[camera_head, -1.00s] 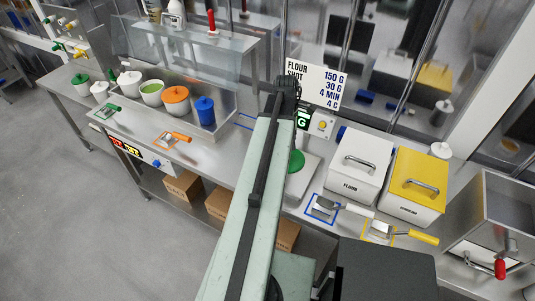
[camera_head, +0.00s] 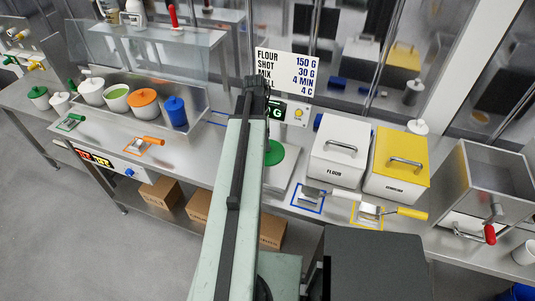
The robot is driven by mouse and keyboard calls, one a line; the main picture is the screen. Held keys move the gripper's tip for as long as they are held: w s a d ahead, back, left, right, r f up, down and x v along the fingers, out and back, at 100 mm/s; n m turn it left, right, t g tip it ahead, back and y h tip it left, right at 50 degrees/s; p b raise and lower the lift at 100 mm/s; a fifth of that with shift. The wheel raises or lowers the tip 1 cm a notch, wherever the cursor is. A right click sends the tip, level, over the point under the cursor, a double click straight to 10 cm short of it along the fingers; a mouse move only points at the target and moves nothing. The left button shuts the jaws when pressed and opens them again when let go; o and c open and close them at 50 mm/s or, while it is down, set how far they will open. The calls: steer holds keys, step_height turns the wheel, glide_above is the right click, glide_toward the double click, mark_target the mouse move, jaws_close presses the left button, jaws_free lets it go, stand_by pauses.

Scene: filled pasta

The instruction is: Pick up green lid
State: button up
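A round green lid-like disc (camera_head: 275,152) lies on the flat metal plate at the middle of the counter, just right of my arm. My arm may cover part of its left edge. Another green lid (camera_head: 38,92) tops a small pot at the far left of the row of containers. A white pot (camera_head: 116,98) with a green inside or green contents stands further along that row. My arm rises through the middle of the view to a dark joint above the counter. My gripper's fingers are hidden, so its state and distance from either lid do not show.
An orange-topped pot (camera_head: 144,103) and a blue pot (camera_head: 176,112) stand in the row. A white flour bin (camera_head: 338,150) and a yellow-lidded bin (camera_head: 398,165) stand right of the plate. Scoops lie before them. A steel machine (camera_head: 483,190) stands far right.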

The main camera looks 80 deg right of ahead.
steer(key=f+b, duration=0.2)
steer(key=f, duration=0.1)
steer(key=shift+s+d+f, duration=0.1)
steer(key=shift+s+f, duration=0.1)
steer(key=shift+r, duration=0.2)
jaws_close()
steer(key=shift+r+p, duration=0.1)
steer(key=shift+p, duration=0.2)
